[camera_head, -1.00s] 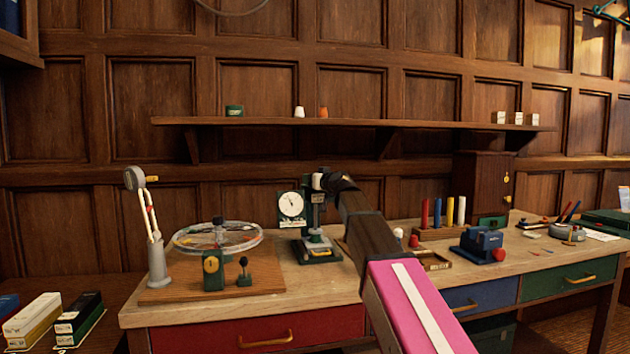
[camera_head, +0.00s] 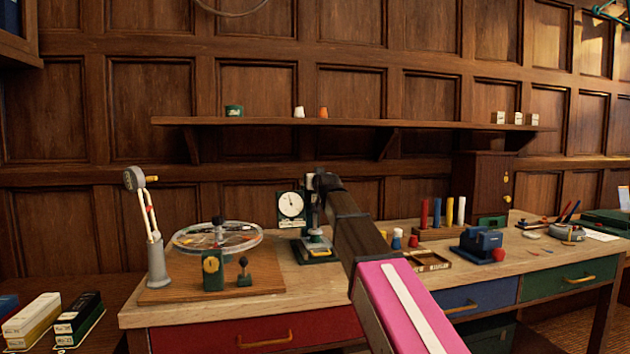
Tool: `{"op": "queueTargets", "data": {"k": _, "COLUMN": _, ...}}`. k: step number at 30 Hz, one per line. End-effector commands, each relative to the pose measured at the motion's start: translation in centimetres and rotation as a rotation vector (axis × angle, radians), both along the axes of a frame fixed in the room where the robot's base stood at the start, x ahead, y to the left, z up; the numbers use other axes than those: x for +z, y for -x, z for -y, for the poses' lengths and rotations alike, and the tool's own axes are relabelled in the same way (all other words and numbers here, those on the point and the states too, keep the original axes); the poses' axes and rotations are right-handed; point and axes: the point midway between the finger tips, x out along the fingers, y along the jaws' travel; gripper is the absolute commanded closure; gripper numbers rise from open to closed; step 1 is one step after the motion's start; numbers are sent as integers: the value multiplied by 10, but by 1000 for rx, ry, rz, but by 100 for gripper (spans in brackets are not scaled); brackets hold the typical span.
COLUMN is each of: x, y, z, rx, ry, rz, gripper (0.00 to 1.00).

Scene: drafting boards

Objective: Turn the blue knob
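I cannot clearly make out a blue knob. A small blue piece with a pale top (camera_head: 397,238) stands on the bench beside a red one, right of my arm. A blue vise-like block (camera_head: 480,244) stands further right, and the knob at its front is red. My arm reaches up and left from the bottom of the picture. Its dark far end, at my gripper (camera_head: 318,184), appears in front of or beside the green dial gauge stand (camera_head: 291,208). The fingers are too small and dark to tell open from shut, and I cannot tell whether they touch anything.
The wooden bench (camera_head: 375,291) holds a round clear-topped device (camera_head: 218,236) on a board, a jointed lamp-like stand (camera_head: 155,240), a rack of coloured rods (camera_head: 443,232) and a shallow dark tray (camera_head: 428,262). A wall shelf (camera_head: 350,122) runs above.

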Motion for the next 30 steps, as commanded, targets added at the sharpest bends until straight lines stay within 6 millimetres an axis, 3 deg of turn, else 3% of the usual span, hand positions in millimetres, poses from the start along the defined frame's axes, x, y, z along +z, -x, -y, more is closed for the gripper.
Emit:
{"op": "queueTargets", "data": {"k": 17, "x": -1, "y": 1, "z": 0, "rx": -11, "ry": -1, "rz": -4, "gripper": 58}}
{"op": "queueTargets", "data": {"k": 18, "x": -1, "y": 1, "z": 0, "rx": -11, "ry": 0, "rz": -4, "gripper": 21}}
{"op": "queueTargets", "data": {"k": 19, "x": -1, "y": 1, "z": 0, "rx": -11, "ry": 0, "rz": -4, "gripper": 12}}
{"op": "queueTargets", "data": {"k": 30, "x": -1, "y": 2, "z": 1, "rx": -11, "ry": 0, "rz": -2, "gripper": 9}}
